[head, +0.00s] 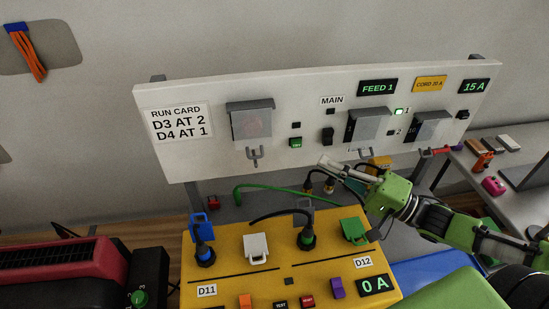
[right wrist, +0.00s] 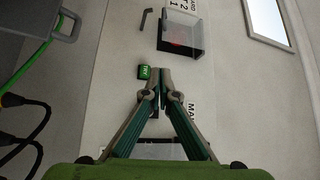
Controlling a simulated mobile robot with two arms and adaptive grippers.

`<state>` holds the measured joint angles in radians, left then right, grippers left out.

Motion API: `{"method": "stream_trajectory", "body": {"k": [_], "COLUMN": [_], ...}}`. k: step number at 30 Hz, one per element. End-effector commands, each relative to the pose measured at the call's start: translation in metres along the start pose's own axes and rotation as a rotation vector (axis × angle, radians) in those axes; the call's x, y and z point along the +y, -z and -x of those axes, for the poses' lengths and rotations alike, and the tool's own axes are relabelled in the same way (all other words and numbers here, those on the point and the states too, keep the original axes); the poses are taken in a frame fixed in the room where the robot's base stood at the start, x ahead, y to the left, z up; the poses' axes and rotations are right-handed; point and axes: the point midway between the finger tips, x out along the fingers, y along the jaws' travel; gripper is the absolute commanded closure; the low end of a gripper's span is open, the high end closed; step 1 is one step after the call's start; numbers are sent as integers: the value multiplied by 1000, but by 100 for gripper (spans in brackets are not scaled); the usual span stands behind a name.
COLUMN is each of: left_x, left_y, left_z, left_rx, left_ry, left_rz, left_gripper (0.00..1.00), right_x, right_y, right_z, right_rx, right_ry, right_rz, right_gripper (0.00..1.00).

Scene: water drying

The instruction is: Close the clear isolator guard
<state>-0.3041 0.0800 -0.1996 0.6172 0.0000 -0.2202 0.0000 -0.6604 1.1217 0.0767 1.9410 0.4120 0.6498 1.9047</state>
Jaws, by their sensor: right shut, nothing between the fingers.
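In the right wrist view this guard (right wrist: 182,32) is at the top, a clear box with a dark edge. I cannot tell whether it is fully down. My right gripper (head: 323,164) is shut and empty, in front of the panel's lower middle. In the right wrist view its fingertips (right wrist: 163,74) meet beside the green button (right wrist: 144,72), apart from the guard. My left gripper is not in view.
A middle guard (head: 368,125) and a right guard (head: 432,128) sit farther right on the panel. A black switch (head: 327,136) is under the MAIN label. Below stands a yellow box (head: 225,260) with plugs and cables. A green cable (head: 270,188) runs under the panel.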

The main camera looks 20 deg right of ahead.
Motion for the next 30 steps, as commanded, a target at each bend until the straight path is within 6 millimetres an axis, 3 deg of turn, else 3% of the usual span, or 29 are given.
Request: {"method": "stream_trajectory", "body": {"k": [8, 30], "left_x": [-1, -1], "left_y": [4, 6], "left_z": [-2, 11], "left_rx": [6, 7], "left_ry": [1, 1], "left_rz": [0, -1], "left_gripper": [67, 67], "right_x": [1, -1], "right_y": [0, 0], "right_z": [-14, -102], "right_rx": [1, 1], "right_ry": [4, 4], "right_rz": [1, 1], "right_gripper": [100, 100]}}
